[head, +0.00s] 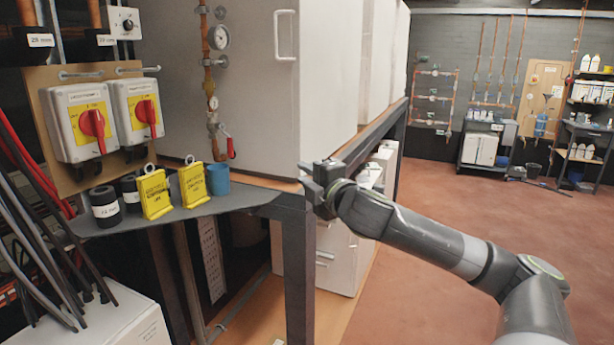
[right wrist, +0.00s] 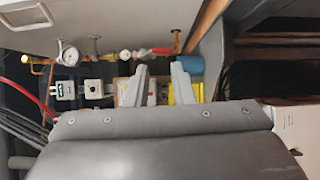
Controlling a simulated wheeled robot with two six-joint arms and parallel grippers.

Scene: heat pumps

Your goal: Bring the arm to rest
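My right arm comes in from the lower right of the head view. Its gripper (head: 308,187) is beside the front corner of the grey shelf, with nothing held. In the right wrist view its two fingers (right wrist: 161,74) stand apart with a gap between them, so it is open and empty. My left gripper and arm are not in view.
The grey shelf (head: 240,199) holds two yellow tags (head: 154,193) (head: 193,184), a blue cup (head: 217,179) and dark rolls (head: 105,206). Two red-handled switch boxes (head: 80,121) (head: 136,108) hang above. A large white cabinet (head: 270,110) stands behind the gripper. The red floor (head: 480,205) on the right is clear.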

